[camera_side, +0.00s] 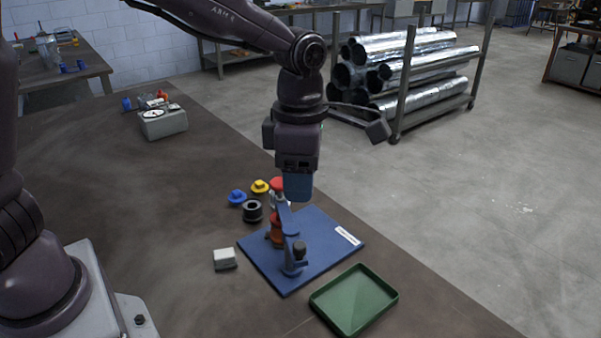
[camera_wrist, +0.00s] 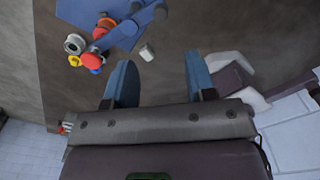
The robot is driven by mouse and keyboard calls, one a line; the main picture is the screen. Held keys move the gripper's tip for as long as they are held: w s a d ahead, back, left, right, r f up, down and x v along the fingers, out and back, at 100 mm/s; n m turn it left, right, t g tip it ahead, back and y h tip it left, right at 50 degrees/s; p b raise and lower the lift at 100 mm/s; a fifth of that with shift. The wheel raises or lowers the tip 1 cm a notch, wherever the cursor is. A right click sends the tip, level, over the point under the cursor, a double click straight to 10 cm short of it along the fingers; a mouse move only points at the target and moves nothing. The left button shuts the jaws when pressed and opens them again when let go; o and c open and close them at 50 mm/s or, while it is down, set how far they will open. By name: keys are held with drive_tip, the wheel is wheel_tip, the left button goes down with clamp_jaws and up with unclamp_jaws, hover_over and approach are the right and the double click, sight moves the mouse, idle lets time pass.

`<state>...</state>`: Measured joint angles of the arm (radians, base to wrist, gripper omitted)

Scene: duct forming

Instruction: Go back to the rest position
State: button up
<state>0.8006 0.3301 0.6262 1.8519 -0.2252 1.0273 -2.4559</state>
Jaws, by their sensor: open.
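My gripper (camera_side: 298,188) points down above the back part of the blue board (camera_side: 325,262), in front of the red-topped part (camera_side: 279,184) in the side view. In the wrist view its two blue fingers (camera_wrist: 162,80) are apart with nothing between them. The board carries a blue fixture (camera_side: 292,252) with an orange-brown piece (camera_side: 277,232) beside it. The fixture also shows at the top of the wrist view (camera_wrist: 130,25), with the red part (camera_wrist: 92,60) near it. How high the fingertips are is hard to tell.
Beside the board are a blue piece (camera_side: 237,197), a yellow piece (camera_side: 260,186), a black ring (camera_side: 252,211) and a white block (camera_side: 225,259). A green tray (camera_side: 354,299) lies at the front right. A grey device (camera_side: 163,122) stands farther back. The table's left middle is clear.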

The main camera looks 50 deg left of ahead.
idle(0.3)
drive_tip(key=s+a+r+m+t, duration=0.2)
drive_tip(key=s+a+r+m, duration=0.2)
drive_tip(key=s+m, duration=0.4)
drive_tip(key=s+a+r+m+t, duration=0.3)
drive_tip(key=s+a+m, duration=0.3)
drive_tip(key=m, duration=1.3)
drive_tip(key=shift+s+a+r+t, duration=0.15)
drive_tip(key=shift+s+r+t, duration=0.15)
drive_tip(key=shift+s+r, duration=0.85)
